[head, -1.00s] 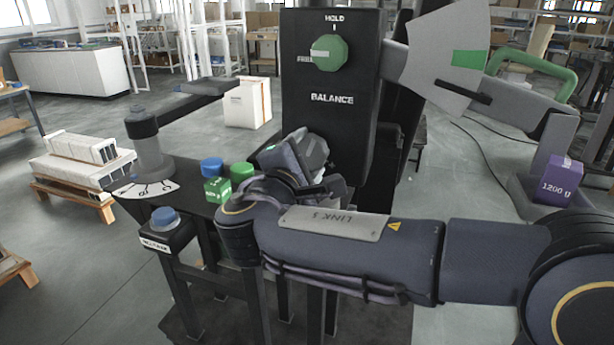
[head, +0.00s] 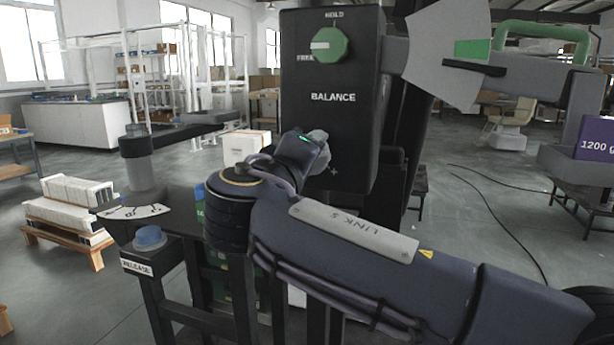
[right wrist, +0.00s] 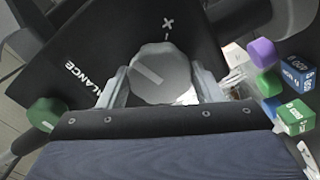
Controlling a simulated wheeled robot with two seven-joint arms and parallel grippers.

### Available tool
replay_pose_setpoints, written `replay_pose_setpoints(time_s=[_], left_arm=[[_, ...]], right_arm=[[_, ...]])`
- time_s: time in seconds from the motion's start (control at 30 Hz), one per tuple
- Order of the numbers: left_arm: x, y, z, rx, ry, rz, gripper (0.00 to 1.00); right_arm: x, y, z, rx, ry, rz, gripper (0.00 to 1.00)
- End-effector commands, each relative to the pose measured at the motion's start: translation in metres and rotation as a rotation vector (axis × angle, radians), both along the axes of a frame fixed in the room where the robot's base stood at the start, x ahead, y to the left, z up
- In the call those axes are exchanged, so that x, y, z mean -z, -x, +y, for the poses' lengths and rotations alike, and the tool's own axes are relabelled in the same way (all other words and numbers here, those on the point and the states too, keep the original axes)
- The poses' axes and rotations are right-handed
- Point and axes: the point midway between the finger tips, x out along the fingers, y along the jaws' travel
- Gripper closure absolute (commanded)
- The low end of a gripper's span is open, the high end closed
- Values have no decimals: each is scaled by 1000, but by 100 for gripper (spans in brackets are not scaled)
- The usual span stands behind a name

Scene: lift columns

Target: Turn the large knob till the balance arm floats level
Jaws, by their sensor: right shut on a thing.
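The large grey knob (right wrist: 160,72) is on the lower front of the black balance housing (head: 335,150). In the right wrist view my right gripper (right wrist: 161,90) has a finger on each side of it, shut on it. In the head view the gripper (head: 312,150) mostly hides the knob (head: 318,136). The grey balance arm (head: 536,78) runs right, nearly level, with a purple 1200 g block (head: 597,138) at its end. Its dark pointer (head: 474,67) lies just below the green band (head: 474,48) on the scale plate. My left gripper is out of view.
The green HOLD/FREE selector (head: 331,45) points left towards FREE. A blue RELEASE button (head: 149,237) is at the stand's left corner. In the right wrist view, coloured blocks (right wrist: 296,116) sit to the right of the knob. My right forearm hides part of the stand.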

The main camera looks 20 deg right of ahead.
Motion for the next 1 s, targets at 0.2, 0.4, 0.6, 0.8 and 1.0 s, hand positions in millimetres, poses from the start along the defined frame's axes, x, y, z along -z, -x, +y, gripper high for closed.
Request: replay_pose_setpoints(time_s=[0.2,0.4,0.6,0.8,1.0], left_arm=[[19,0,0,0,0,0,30],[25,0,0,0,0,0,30],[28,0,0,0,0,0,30],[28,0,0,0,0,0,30],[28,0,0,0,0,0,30]], right_arm=[[4,0,0,1,-119,-77,64],[3,0,0,1,-187,-123,64],[1,0,0,1,-218,-144,64],[1,0,0,1,-224,-149,64],[1,0,0,0,-223,-149,64]])
